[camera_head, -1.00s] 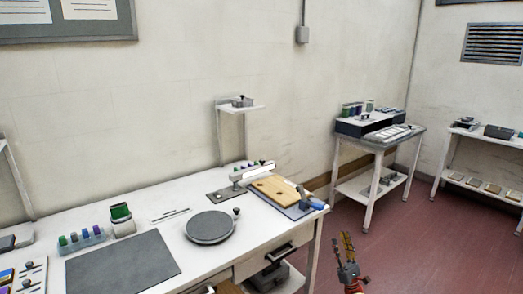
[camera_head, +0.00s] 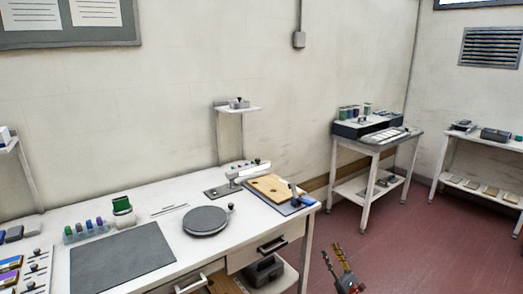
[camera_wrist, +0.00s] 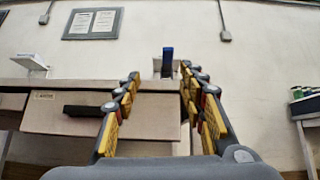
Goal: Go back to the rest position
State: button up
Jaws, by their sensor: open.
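My gripper (camera_head: 331,254) is at the lower right of the head view, in front of the bench's right end and above the red floor. In the wrist view my gripper (camera_wrist: 158,80) shows its two yellow-padded fingers spread apart, with nothing between them. Beyond the fingers are the bench's drawer front (camera_wrist: 75,113) and a blue upright item (camera_wrist: 167,62) on the bench top. The gripper touches nothing that I can see.
The white workbench (camera_head: 130,262) holds a dark mat (camera_head: 122,262), a round turntable (camera_head: 205,221) and a wooden board (camera_head: 268,187). A side table (camera_head: 378,140) and a shelf (camera_head: 480,150) stand at the right. The red floor (camera_head: 420,240) between is clear.

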jog(key=s+a+f+n+g, duration=0.1)
jog(key=a+f+n+g, duration=0.3)
jog(key=a+f+g, duration=0.55)
jog(key=s+a+r+n+g+h+p, duration=0.1)
jog(key=s+a+r+n+g+h, duration=0.15)
jog(key=s+a+n+g, duration=0.75)
jog(key=s+d+r+n+h+p, duration=0.25)
jog(key=s+r+n+h, duration=0.2)
jog(key=s+r, duration=0.75)
jog(key=s+d+r+n+h+p, duration=0.1)
jog(key=s+d+r+n+h, duration=0.35)
jog(key=s+r, duration=0.85)
jog(key=s+d+r+n+h+p, duration=0.1)
jog(key=s+d+r+n+h, duration=0.35)
jog(key=s, duration=1.35)
jog(key=s+a+r+t, duration=0.1)
jog(key=s+r, duration=0.1)
jog(key=r, duration=0.3)
jog(key=s+a+r+t+h+p, duration=0.1)
jog(key=s+a+r+t, duration=0.1)
jog(key=r, duration=0.4)
jog(key=shift+s+r+p, duration=0.2)
jog(key=shift+s+p, duration=0.05)
jog(key=shift+p, duration=0.05)
